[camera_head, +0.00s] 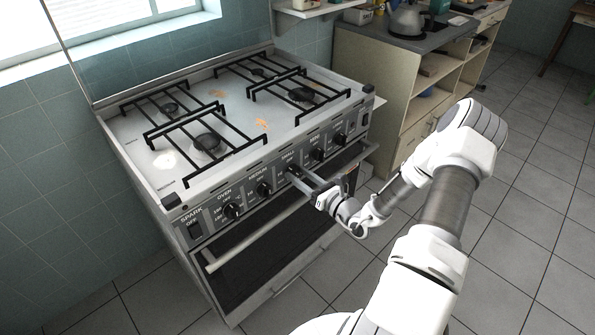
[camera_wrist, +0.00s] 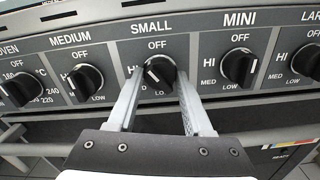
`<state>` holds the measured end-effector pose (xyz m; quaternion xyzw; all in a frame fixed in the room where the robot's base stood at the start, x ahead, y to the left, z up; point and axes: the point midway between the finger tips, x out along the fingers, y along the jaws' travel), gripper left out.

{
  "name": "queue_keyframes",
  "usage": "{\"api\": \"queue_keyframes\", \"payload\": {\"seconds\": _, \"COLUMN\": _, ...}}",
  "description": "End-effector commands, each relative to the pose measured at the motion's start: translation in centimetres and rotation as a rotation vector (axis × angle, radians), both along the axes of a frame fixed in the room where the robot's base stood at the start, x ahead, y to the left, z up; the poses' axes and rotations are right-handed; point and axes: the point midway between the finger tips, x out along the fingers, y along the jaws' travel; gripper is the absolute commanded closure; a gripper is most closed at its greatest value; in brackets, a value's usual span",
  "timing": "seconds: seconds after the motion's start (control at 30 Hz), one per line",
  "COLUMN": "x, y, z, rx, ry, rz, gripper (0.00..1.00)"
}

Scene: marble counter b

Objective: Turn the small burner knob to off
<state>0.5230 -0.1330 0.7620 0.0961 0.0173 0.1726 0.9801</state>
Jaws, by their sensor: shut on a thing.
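The small burner knob (camera_wrist: 159,73) is black and round, under the labels SMALL and OFF on the stove's front panel. A white mark shows on its left part, not straight up under OFF. My gripper (camera_wrist: 160,76) has one finger on each side of this knob and is shut on it. In the head view my gripper (camera_head: 292,171) reaches the panel near its middle, and the knob is mostly hidden there by the fingers.
The medium knob (camera_wrist: 86,80) is left of the small knob, and the mini knob (camera_wrist: 239,67) is right. The oven handle (camera_head: 240,250) runs below the panel. Black grates (camera_head: 205,140) cover the burners. A counter with shelves (camera_head: 400,80) stands behind right.

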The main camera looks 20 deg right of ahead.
Motion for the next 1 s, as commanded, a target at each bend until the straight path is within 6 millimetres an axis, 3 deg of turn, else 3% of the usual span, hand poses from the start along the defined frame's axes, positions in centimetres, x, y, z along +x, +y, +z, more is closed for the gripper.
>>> {"api": "queue_keyframes", "payload": {"seconds": 0.23, "x": -0.02, "y": 0.0, "z": 0.19, "rx": 0.044, "ry": 0.015, "rz": -0.001, "gripper": 0.81}}
{"api": "queue_keyframes", "payload": {"seconds": 0.63, "x": -0.02, "y": 0.01, "z": 0.12, "rx": 0.433, "ry": 0.158, "rz": -0.001, "gripper": 0.81}}
{"api": "queue_keyframes", "payload": {"seconds": 1.0, "x": -0.02, "y": 0.01, "z": 0.01, "rx": 0.467, "ry": 0.17, "rz": 0.0, "gripper": 0.81}}
